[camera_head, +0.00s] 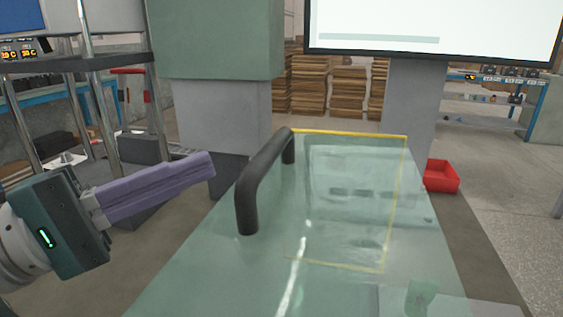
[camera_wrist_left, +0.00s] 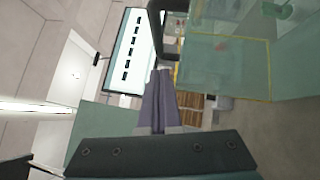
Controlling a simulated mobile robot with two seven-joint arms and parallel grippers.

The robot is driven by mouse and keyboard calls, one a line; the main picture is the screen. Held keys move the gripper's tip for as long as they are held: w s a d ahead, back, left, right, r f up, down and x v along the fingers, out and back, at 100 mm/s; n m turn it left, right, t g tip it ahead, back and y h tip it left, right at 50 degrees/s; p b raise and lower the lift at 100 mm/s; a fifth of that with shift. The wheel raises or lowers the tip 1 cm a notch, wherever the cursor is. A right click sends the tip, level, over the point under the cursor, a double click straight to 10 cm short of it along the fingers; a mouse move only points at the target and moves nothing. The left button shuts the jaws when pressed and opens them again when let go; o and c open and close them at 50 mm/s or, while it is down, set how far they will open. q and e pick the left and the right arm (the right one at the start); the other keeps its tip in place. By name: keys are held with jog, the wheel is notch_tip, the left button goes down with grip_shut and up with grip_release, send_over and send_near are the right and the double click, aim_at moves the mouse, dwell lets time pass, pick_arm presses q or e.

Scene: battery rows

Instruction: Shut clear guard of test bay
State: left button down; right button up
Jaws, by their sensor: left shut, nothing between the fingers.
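The clear guard (camera_head: 215,275) is a large greenish see-through panel filling the lower middle of the head view. A black bar handle (camera_head: 260,180) is fixed on it at its upper left. Its exact tilt is hard to tell. A yellow outline (camera_head: 340,267) shows on or through the panel. My left gripper (camera_head: 208,165), with purple fingers, is shut and empty, left of the handle and apart from it. In the left wrist view the fingers (camera_wrist_left: 160,76) point towards the handle (camera_wrist_left: 157,35), with the guard (camera_wrist_left: 205,55) to the right. My right gripper is not seen.
A grey-green column (camera_head: 220,40) and a large screen (camera_head: 430,30) stand behind the guard. A metal rack (camera_head: 75,65) is at the left. A red bin (camera_head: 440,176) lies beyond the guard's right side. Open floor (camera_head: 505,195) shows at the right.

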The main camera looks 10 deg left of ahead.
aim_at(224, 197)
pick_arm(q)
jog(key=shift+d+r+p, duration=0.25)
jog(key=shift+d+p, duration=0.1)
jog(key=shift+d, duration=0.7)
jog(key=shift+d+r+p, duration=0.2)
jog(key=shift+d+p, duration=0.1)
jog(key=shift+d, duration=0.7)
